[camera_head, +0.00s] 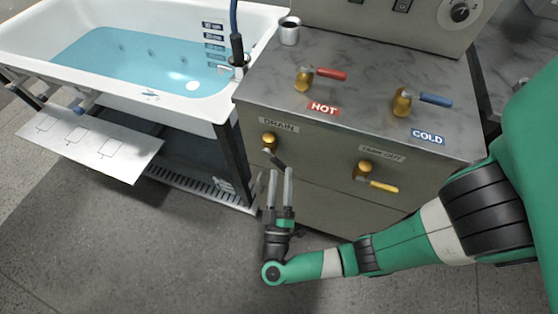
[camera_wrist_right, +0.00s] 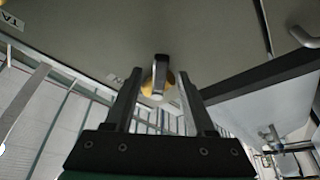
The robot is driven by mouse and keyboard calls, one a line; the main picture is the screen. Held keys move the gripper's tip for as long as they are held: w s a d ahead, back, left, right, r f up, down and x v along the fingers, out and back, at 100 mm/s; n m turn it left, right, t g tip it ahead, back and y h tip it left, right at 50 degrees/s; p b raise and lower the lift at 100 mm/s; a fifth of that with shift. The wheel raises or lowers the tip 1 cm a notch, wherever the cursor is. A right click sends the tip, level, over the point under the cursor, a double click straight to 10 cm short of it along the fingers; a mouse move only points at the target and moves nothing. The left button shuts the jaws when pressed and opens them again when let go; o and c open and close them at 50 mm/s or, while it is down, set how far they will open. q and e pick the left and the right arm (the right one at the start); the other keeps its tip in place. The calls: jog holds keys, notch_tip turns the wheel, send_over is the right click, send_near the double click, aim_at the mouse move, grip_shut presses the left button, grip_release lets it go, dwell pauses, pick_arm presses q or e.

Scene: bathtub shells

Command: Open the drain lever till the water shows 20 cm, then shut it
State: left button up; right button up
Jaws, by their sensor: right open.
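The drain lever (camera_head: 269,141) is a brass knob with a dark handle on the grey cabinet front, under the DRAIN label (camera_head: 279,125). Its handle slants down and to the right. My right gripper (camera_head: 280,174) is open just below it, with its fingers pointing up at the handle. In the right wrist view the lever (camera_wrist_right: 161,80) shows between the tips of the open right gripper (camera_wrist_right: 160,76); I cannot tell whether they touch. The tub water (camera_head: 135,62) is blue and reaches the lower part of the column of depth labels (camera_head: 214,46); their figures are too small to read surely. My left gripper is out of view.
The counter has a red HOT lever (camera_head: 328,73), a blue COLD lever (camera_head: 435,99) and a metal cup (camera_head: 289,32). A yellow-handled lever (camera_head: 383,186) sits right of the drain lever. A white panel (camera_head: 90,145) juts out at left. The floor in front is clear.

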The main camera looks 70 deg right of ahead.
aim_at(281, 169)
jog(key=x, duration=0.3)
jog(key=shift+w+d+r, duration=0.1)
jog(key=shift+d+r, duration=0.05)
jog(key=shift+d, duration=0.25)
grip_shut()
dwell(1.1)
